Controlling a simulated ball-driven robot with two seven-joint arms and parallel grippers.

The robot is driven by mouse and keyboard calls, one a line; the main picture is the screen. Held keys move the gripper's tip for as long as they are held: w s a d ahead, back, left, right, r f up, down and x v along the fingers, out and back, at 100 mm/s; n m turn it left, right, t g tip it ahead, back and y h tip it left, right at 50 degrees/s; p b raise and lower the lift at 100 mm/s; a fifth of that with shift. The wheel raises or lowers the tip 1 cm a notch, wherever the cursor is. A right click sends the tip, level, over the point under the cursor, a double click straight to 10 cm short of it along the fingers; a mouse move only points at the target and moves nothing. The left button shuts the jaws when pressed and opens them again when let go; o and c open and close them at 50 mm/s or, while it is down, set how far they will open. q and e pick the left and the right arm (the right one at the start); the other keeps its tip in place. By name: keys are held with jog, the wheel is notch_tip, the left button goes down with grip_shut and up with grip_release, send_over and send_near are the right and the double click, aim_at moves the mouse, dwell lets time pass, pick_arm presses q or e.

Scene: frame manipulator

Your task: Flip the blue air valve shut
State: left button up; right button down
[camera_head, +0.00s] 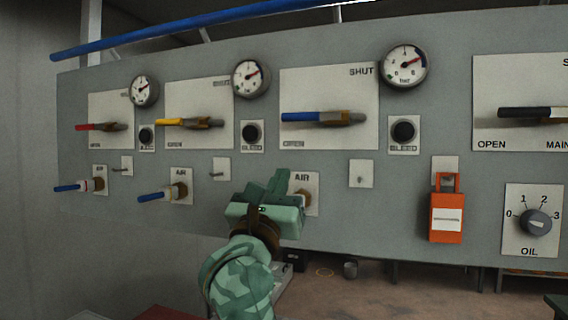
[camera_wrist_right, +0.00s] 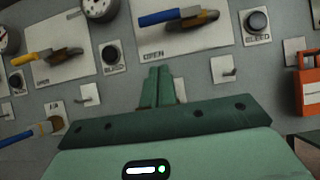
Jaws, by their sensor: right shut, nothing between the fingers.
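An AIR plate (camera_head: 311,207) with a brass valve body (camera_head: 299,196) is on the grey panel, below the large blue-handled lever (camera_head: 318,117). My right gripper (camera_head: 277,182) is in front of this valve and hides its handle. The gripper is shut and empty, its fingers pressed together in the right wrist view (camera_wrist_right: 158,86). I cannot tell whether it touches the valve. Two other air valves, at the left (camera_head: 72,187) and the middle (camera_head: 158,195), have blue handles pointing left, roughly level. The left gripper is not in view.
Red (camera_head: 92,127), yellow (camera_head: 178,122) and black (camera_head: 525,112) levers sit along the panel, with round gauges (camera_head: 404,66) above. A blue pipe (camera_head: 200,28) runs overhead.

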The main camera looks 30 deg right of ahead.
aim_at(308, 116)
jog(key=p+x, duration=0.1)
jog(key=x, duration=0.2)
jog(key=r+p+x, duration=0.1)
jog(key=p+x, duration=0.1)
jog(key=x, duration=0.2)
jog(key=s+a+r+p+x, duration=0.1)
jog(key=x, duration=0.3)
jog(key=shift+d+r+p, duration=0.1)
jog(key=shift+r+p, duration=0.05)
jog(key=shift+p, duration=0.15)
jog(key=shift+w, duration=0.1)
